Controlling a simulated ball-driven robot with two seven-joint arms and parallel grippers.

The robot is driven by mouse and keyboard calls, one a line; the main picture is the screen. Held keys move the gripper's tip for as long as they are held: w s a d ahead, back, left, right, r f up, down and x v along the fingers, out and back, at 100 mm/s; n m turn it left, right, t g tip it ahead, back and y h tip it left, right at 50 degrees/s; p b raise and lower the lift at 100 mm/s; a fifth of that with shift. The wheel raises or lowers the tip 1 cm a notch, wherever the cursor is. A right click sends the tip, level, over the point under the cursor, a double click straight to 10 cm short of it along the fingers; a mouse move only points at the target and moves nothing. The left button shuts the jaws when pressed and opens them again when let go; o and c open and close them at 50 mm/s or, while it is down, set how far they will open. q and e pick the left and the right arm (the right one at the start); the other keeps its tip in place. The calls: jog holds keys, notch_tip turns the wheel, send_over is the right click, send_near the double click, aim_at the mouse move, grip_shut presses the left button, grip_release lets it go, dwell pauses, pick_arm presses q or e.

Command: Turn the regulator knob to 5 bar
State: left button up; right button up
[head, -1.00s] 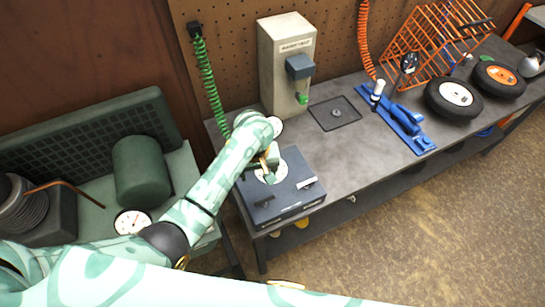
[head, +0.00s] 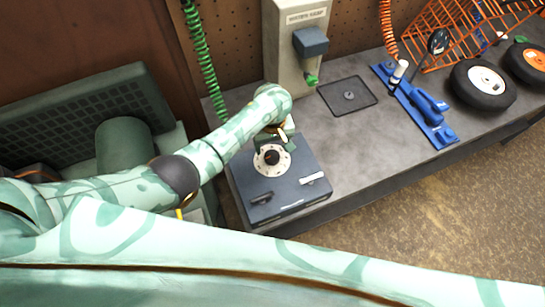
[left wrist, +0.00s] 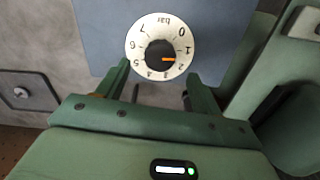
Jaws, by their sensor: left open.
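The regulator is a dark blue-grey box (head: 292,200) on the bench, with a white round dial (head: 264,168) and a black knob (head: 271,157) on top. In the left wrist view the dial (left wrist: 133,47) is numbered 0 to 7 with "bar", and the knob (left wrist: 154,50) has an orange pointer between 1 and 2. My left gripper (head: 285,131) is at the dial's far side in the head view. In the left wrist view the open gripper (left wrist: 157,82) has its fingers apart at the dial's lower edge, with nothing between them. My right gripper is out of view.
Behind the regulator stands a grey box (head: 282,55) with a blue block. To the right are a dark square plate (head: 335,98), a blue fixture (head: 432,112), black wheels (head: 465,90) and an orange rack (head: 440,25). A green coiled hose (head: 200,50) hangs at left.

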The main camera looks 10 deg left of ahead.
aim_at(272, 156)
pick_arm(q)
notch_tip(272, 156, down, 5)
jog(key=shift+b, duration=1.1)
jog(key=shift+f, duration=0.35)
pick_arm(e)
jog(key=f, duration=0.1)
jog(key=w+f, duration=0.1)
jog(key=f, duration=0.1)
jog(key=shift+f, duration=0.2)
pick_arm(q)
jog(key=c, duration=1)
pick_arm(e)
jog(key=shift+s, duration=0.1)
pick_arm(q)
jog(key=shift+o, duration=0.2)
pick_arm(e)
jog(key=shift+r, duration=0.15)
